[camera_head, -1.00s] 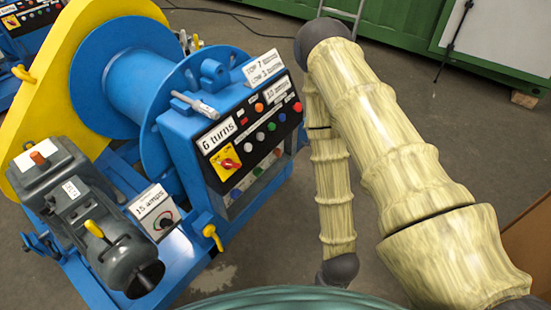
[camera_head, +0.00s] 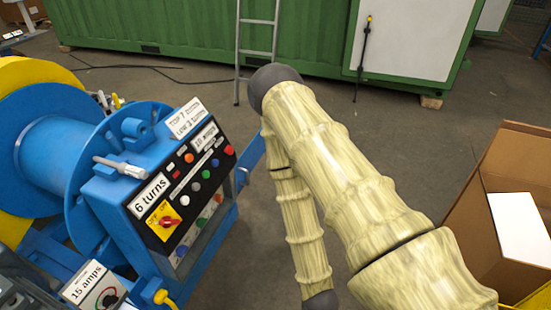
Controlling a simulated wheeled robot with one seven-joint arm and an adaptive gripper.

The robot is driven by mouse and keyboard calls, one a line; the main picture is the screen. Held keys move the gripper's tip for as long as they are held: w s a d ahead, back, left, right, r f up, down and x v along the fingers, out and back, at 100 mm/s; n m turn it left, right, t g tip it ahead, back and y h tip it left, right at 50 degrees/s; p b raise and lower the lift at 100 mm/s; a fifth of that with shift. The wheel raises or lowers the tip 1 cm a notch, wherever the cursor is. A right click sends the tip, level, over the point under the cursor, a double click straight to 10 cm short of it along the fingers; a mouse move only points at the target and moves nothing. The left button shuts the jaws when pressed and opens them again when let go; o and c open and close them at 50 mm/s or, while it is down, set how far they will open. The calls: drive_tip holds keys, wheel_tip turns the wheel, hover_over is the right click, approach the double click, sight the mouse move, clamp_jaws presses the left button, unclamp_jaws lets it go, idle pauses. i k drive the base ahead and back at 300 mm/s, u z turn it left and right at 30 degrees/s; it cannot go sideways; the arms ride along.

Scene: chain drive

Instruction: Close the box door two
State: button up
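A blue control box (camera_head: 130,212) stands at the left on the blue winch. Its black panel carries several coloured buttons, a red knob on a yellow plate and labels such as "6 turns" and "10 amps". A flat blue plate (camera_head: 251,150) juts out past the panel's right end, partly behind my arm. It looks like a door standing open, but I cannot tell for sure. No door marked "two" can be read. My arm bends at the centre and its forearm runs down past the bottom edge. My gripper is out of view.
An open cardboard box (camera_head: 460,215) stands at the right with a white sheet (camera_head: 518,230) in it. A green container (camera_head: 190,28) with a ladder (camera_head: 257,45) closes off the back. A cable lies at the back left.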

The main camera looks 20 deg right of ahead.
sight(246, 163)
drive_tip(key=z, duration=0.65)
drive_tip(key=i, duration=2.75)
drive_tip(key=u, duration=0.3)
